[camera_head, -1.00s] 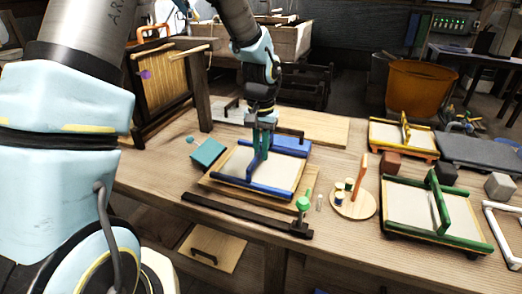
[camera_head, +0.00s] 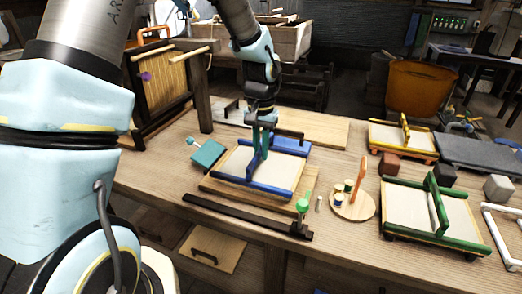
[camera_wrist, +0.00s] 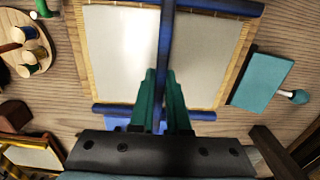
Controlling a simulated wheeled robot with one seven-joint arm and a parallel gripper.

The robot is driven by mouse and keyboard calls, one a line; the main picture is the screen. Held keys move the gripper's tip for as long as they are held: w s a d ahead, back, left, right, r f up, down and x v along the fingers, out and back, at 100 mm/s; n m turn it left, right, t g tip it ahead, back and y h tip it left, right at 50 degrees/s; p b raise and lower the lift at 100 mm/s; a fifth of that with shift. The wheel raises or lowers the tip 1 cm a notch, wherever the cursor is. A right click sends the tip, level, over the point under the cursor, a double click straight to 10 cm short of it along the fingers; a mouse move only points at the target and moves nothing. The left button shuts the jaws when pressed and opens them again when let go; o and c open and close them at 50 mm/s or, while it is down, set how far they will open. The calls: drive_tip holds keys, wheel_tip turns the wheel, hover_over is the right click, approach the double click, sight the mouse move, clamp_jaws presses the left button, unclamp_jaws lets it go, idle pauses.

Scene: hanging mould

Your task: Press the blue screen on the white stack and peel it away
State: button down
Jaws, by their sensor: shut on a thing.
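The blue screen (camera_head: 254,184), a pale panel with blue bars along two opposite edges and a raised blue middle bar, lies over a wooden board (camera_head: 308,186) on the bench. It also fills the middle of the wrist view (camera_wrist: 209,50). My gripper (camera_head: 260,150) is above its middle, with green fingers pointing down. In the wrist view the fingers (camera_wrist: 162,85) are on both sides of the middle bar and shut on it. I cannot make out the white stack apart from the pale surface of the screen. Any gap beneath the screen is hidden.
A teal block (camera_head: 208,154) lies close left of the screen. A dark bar (camera_head: 235,212) with a green knob (camera_head: 303,205) runs along the front. A round spool stand (camera_head: 352,204) and a green screen (camera_head: 438,238) stand right. A dark post (camera_head: 201,100) rises behind left.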

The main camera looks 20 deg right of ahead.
drive_tip(key=shift+r+p, duration=0.45)
drive_tip(key=shift+r, duration=0.3)
drive_tip(key=shift+r, duration=0.1)
wheel_tip(320, 180, up, 7)
drive_tip(key=p, duration=0.5)
drive_tip(key=shift+p, duration=0.4)
